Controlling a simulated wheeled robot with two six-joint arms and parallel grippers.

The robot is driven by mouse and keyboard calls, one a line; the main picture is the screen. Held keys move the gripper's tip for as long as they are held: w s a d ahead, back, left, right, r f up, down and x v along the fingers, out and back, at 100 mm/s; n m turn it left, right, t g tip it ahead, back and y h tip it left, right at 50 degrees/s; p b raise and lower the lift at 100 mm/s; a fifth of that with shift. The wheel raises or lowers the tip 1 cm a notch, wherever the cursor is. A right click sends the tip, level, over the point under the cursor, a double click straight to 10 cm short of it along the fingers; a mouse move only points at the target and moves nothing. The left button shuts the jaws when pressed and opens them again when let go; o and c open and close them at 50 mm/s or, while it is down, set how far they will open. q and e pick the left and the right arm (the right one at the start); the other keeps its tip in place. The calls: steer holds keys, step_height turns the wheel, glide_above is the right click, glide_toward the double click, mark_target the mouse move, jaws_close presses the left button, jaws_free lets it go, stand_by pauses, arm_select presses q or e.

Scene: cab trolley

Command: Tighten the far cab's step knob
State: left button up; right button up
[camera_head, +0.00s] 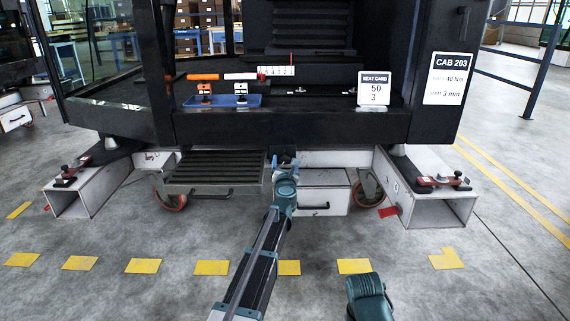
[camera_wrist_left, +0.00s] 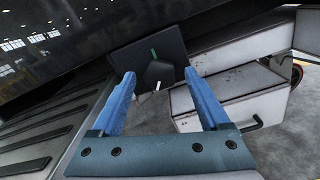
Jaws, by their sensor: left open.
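The cab (camera_head: 330,125) marked CAB 203 stands on a white trolley frame in the head view. Its ribbed step (camera_head: 215,167) hangs below the sill, left of centre. In the left wrist view a dark knob (camera_wrist_left: 158,74) sits on a dark plate, with a green mark above it and a white mark near its lower edge. My left gripper (camera_head: 285,163) reaches up beside the step's right end. In the wrist view its blue fingers (camera_wrist_left: 166,90) are open and empty, one on each side of the knob and apart from it. In the head view the gripper largely hides the knob.
A white drawer box (camera_head: 324,193) is just right of the gripper. White trolley beams (camera_head: 438,212) with red clamps flank the space. The floor in front is mostly clear.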

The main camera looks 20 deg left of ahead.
arm_select(q)
steer(key=shift+w, duration=0.15)
jaws_close()
stand_by(0.4)
